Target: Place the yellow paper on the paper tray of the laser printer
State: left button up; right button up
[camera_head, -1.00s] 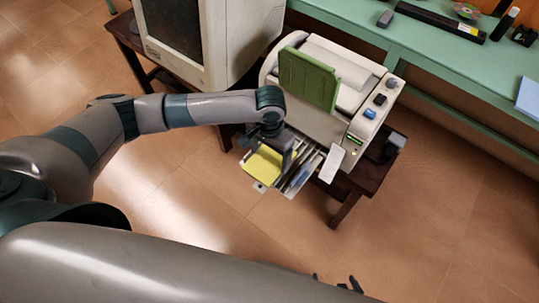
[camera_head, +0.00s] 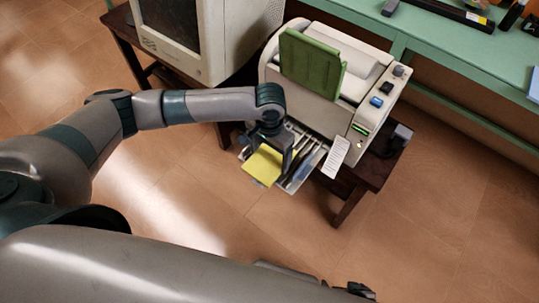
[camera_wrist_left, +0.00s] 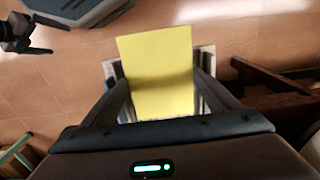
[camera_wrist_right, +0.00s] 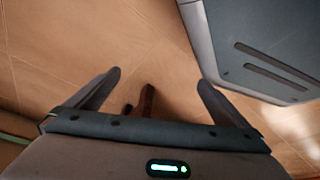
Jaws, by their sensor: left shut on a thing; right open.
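The yellow paper (camera_head: 262,166) is at the front of the laser printer (camera_head: 318,112), over the left part of the extended paper tray (camera_head: 304,178). My left gripper (camera_head: 280,160) is shut on the paper; the sheet shows between its fingers in the left wrist view (camera_wrist_left: 158,75). Pale tray edges show behind and beside the sheet there. I cannot tell whether the paper touches the tray. My right gripper (camera_wrist_right: 160,80) is open and empty, away from the printer, with its fingers over the floor in the right wrist view.
The printer stands on a dark wooden table (camera_head: 376,170), with a white paper label (camera_head: 335,157) hanging at its front. A large old monitor (camera_head: 200,40) is to its left. A green bench (camera_head: 430,40) runs behind. The floor in front is clear.

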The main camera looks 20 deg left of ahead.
aim_at(270, 160)
pick_arm(q)
jog(key=shift+f+b, duration=0.55)
pick_arm(e)
jog(key=shift+s+d+f+g, duration=0.3)
jog(key=shift+s+d+g, duration=0.3)
jog(key=shift+s+d, duration=0.15)
pick_arm(q)
jog(key=shift+f, duration=0.6)
jog(key=o, duration=1.2)
jog(key=shift+r, duration=0.1)
jog(key=shift+r+p, duration=0.5)
jog(key=shift+r, duration=8.1)
pick_arm(e)
jog(key=shift+w+a+t, duration=0.3)
jog(key=shift+w+a, duration=0.05)
jog(key=shift+a, duration=0.15)
jog(key=shift+r, duration=0.1)
